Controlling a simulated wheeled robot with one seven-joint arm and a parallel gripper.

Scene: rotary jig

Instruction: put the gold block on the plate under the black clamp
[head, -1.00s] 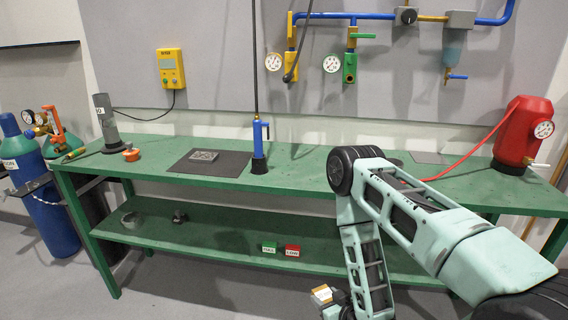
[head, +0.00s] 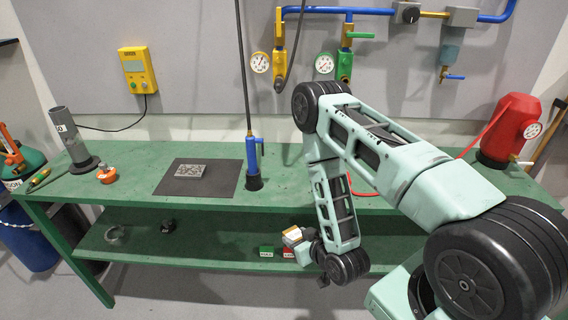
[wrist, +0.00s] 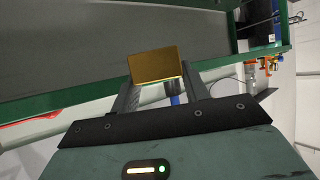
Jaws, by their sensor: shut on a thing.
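My gripper (wrist: 157,76) shows in the wrist view, its two fingers shut on the gold block (wrist: 154,64). The block's broad gold face is seen between and beyond the fingertips. A grey patterned plate (head: 190,171) lies on a dark mat (head: 220,182) at the bench's middle left. I cannot pick out a black clamp for certain in either view.
A blue tool with a black foot (head: 252,165) stands right of the mat. A grey post (head: 72,140) and orange item (head: 107,175) are at left, a red tank (head: 505,130) at right. The lower shelf (head: 200,245) holds small green and red blocks and other items.

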